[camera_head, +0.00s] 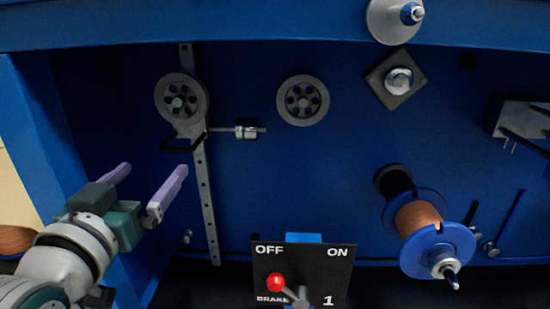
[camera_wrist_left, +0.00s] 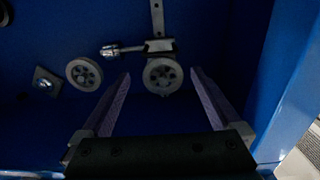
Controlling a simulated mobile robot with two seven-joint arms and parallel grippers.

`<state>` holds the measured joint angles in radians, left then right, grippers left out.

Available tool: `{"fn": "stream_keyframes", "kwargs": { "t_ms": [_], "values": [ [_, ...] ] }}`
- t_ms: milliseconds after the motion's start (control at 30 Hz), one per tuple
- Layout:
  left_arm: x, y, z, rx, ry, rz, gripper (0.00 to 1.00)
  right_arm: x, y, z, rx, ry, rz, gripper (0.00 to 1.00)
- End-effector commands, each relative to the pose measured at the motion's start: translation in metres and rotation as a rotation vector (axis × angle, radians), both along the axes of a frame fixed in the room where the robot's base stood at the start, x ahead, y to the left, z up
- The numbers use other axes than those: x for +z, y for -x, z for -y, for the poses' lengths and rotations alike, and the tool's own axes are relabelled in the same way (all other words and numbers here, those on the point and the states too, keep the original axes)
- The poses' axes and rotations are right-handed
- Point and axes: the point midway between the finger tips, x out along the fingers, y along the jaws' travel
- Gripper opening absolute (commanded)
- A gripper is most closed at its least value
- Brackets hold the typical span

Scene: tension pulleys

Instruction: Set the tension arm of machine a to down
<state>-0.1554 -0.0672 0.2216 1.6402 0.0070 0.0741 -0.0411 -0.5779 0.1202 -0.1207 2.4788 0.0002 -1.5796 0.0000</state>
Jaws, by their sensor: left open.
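A grey spoked pulley (camera_head: 182,98) sits on a vertical perforated metal strip (camera_head: 207,205) on the blue machine's back panel. Below it is a bracket with a dark loop-like handle (camera_head: 181,143), and a threaded rod with a nut (camera_head: 246,132) sticks out level to the right. My left gripper (camera_head: 151,173) is open and empty, with its purple fingers below and left of the pulley, apart from the handle in the picture. In the left wrist view, the pulley (camera_wrist_left: 163,75) shows between the open fingers, with the rod (camera_wrist_left: 123,50) beside it. No "a" label is readable.
A second pulley (camera_head: 303,100) is fixed to the panel on the right. A copper spool (camera_head: 418,216) juts out at lower right. A black OFF/ON brake plate (camera_head: 328,275) with a red-knobbed lever (camera_head: 275,281) stands below. A blue side wall (camera_head: 45,140) is close left of my gripper.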

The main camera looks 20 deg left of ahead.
Motion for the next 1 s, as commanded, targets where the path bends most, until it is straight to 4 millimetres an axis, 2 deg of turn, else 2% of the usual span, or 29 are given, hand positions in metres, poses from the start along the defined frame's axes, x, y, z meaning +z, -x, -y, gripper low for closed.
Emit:
{"fn": "stream_keyframes", "kwargs": {
  "t_ms": [33,167,600,800,1000],
  "values": [
    [-0.007,-0.001,-0.001,0.004,0.0,0.013,0.98,-0.009,0.0,0.0,0.0,0.0,0.0,0.5],
    [-0.006,-0.009,-0.004,0.008,-0.002,0.027,0.98,-0.014,0.0,0.0,0.0,0.0,0.001,0.5],
    [-0.007,-0.082,-0.021,0.007,-0.002,0.027,0.98,-0.057,0.001,0.0,-0.001,0.0,-0.003,0.5],
    [-0.004,-0.096,-0.025,0.007,-0.002,0.024,0.98,-0.064,0.001,0.0,-0.001,0.0,-0.003,0.5],
    [-0.003,-0.098,-0.025,0.007,-0.002,0.022,0.98,-0.063,0.001,0.0,-0.001,0.0,-0.003,0.5]
  ]
}}
